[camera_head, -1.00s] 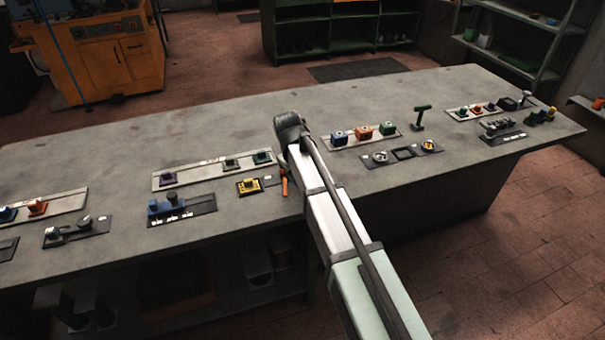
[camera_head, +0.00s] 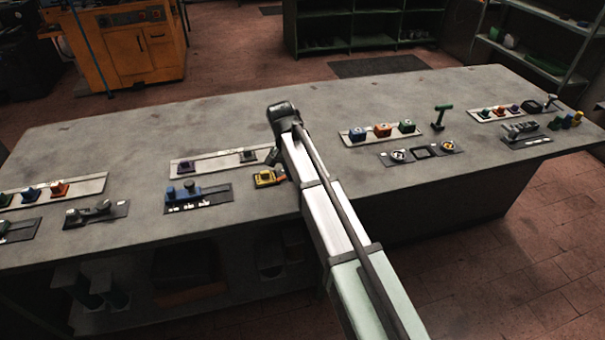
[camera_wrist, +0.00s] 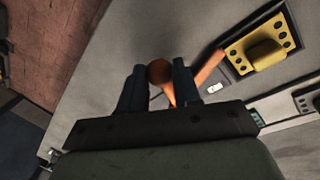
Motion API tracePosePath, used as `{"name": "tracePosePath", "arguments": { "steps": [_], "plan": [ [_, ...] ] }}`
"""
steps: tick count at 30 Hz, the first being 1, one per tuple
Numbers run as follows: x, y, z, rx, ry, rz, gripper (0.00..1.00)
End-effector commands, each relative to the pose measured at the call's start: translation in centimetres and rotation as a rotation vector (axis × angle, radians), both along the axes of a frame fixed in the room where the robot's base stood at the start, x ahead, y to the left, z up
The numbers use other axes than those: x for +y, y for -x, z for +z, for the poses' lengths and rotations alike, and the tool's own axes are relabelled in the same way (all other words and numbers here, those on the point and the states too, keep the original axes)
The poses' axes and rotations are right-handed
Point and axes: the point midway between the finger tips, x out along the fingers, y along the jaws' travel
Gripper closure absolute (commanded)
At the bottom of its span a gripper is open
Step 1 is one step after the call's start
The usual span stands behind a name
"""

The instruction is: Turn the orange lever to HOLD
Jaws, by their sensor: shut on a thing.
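In the wrist view, my gripper (camera_wrist: 158,78) has its two dark fingers shut on the orange lever (camera_wrist: 160,73), with the rounded end between them. An orange bar (camera_wrist: 208,68) runs from near the right finger towards a yellow block on a dark plate (camera_wrist: 258,52). A small white label (camera_wrist: 215,88) lies beside the bar; I cannot read HOLD or any other word. In the head view, the yellow block (camera_head: 267,178) shows just left of my arm. The lever and my fingertips are hidden there behind my wrist and arm.
A blue-block panel (camera_head: 197,197) and a pale strip with a purple block (camera_head: 186,166) lie to the left. To the right are a strip of coloured blocks (camera_head: 382,130) and a green T-handle (camera_head: 441,115). The bench top (camera_head: 190,118) behind is clear.

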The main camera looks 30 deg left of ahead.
Motion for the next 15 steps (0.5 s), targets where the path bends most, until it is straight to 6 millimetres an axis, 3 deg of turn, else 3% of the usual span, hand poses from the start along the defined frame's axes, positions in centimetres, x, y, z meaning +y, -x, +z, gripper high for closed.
{"name": "tracePosePath", "arguments": {
  "steps": [15],
  "plan": [
    [1.9,0.4,0.0,0.000,0.000,-0.263,1.00]
  ]
}}
